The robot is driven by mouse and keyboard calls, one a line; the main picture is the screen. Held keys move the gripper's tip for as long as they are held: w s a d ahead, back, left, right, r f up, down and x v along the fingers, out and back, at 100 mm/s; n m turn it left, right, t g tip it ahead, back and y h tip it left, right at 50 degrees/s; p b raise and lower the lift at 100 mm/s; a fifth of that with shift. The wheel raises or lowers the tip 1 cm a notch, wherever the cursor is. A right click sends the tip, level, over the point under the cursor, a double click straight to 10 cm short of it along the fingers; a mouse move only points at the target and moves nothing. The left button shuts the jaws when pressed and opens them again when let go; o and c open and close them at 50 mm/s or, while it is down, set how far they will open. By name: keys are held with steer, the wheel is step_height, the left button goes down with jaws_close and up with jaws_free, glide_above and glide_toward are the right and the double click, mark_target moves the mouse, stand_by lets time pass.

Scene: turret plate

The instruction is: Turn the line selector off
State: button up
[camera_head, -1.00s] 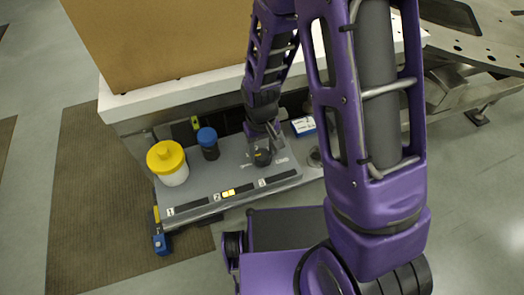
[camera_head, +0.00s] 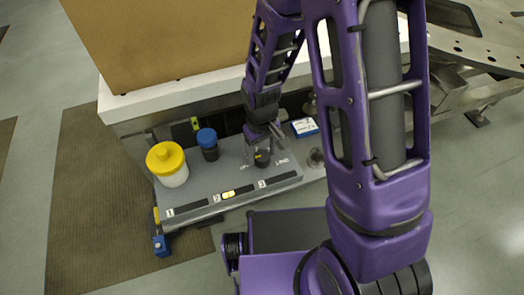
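The line selector (camera_head: 262,159) is a small dark round knob on the grey panel (camera_head: 215,182). Faint lettering stands on either side of it; the word on the right seems to read LINE. My gripper (camera_head: 262,143) points down at the knob from its far side, with its fingertips at or just above it. The gripper and its shadowed fingers hide part of the knob, so its pointer direction and any contact are unclear. The finger gap is too small to judge.
A yellow-lidded white jar (camera_head: 167,165) and a blue-capped dark jar (camera_head: 208,145) stand on the panel's left. A strip numbered 1 to 3 holds a lit yellow piece (camera_head: 229,194) near the front edge. A blue-and-white box (camera_head: 304,127) lies right of my gripper. A cardboard box (camera_head: 165,45) stands behind.

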mark_target(262, 155)
steer(key=shift+o, duration=0.8)
step_height(262, 155, up, 18)
steer(key=p, duration=0.2)
steer(key=shift+f+p, duration=0.25)
steer(key=shift+p, duration=0.15)
